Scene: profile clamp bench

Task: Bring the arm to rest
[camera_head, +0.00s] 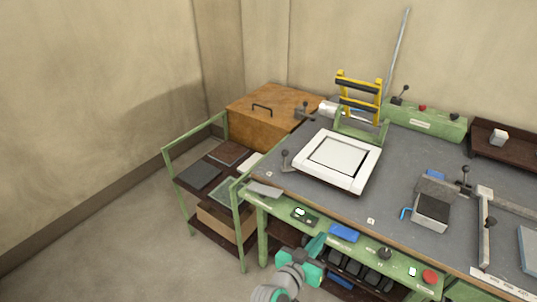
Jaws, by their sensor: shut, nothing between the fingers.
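My gripper (316,246) is at the lower middle of the head view, in front of the bench's green front panel. It is teal, and its fingers are closed with nothing held. Part of my arm, grey and teal, shows below it at the picture's bottom edge. The gripper appears in front of the bench (398,170) and apart from the things on its top. How far it stands from the front panel I cannot tell.
A green cart (167,152) with trays stands left of the bench. A white framed plate (364,183), a yellow rack (341,76) and a grey block (431,212) are on the benchtop. The front panel carries a red button (430,277). Floor at the left is clear.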

